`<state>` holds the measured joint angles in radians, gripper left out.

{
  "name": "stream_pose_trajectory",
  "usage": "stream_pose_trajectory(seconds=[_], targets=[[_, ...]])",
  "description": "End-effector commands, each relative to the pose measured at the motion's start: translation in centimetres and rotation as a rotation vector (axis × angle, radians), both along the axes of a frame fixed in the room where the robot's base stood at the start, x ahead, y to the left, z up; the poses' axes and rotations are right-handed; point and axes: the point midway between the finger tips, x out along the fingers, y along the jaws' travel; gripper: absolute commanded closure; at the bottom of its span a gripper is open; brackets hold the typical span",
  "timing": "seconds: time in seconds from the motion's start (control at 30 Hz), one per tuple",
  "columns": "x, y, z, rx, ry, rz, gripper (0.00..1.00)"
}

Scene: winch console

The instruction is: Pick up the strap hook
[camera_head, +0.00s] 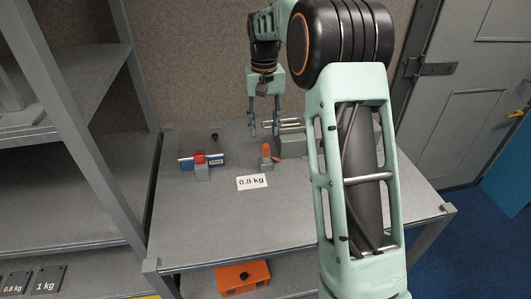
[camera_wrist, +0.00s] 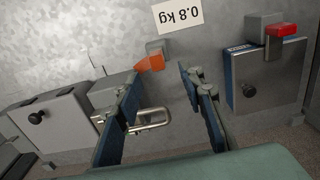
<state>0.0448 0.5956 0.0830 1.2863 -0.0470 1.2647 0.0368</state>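My gripper (camera_head: 264,133) points down above the back of the grey table. It is open, and nothing shows held between its fingers in the wrist view (camera_wrist: 161,80). A silver U-shaped metal loop (camera_wrist: 154,124), which looks like the strap hook, shows below and between the fingers, nearer the left one. The left finger hides part of it. In the head view, silver bars (camera_head: 284,122) show just right of the fingers, by a grey block. I cannot tell how the loop is attached.
An orange lever (camera_head: 266,150) on a grey block stands in front of my gripper. A blue-sided box (camera_head: 215,163) with a red-topped grey block (camera_head: 200,158) is to the left. A 0.8 kg label (camera_head: 252,182) lies in front. The front of the table is clear.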

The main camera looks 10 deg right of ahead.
Motion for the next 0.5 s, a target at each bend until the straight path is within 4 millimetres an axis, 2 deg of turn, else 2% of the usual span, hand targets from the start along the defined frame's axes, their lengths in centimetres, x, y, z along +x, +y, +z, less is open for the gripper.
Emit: stream_pose_trajectory(seconds=[0.1, 0.27, 0.5], targets=[[0.0, 0.0, -1.6, -0.001, 0.001, 0.000, 0.64], [0.0, -0.1, -2.6, -0.001, -0.001, -0.001, 0.64], [-0.4, -0.4, -6.1, -0.002, 0.000, -0.001, 0.64]])
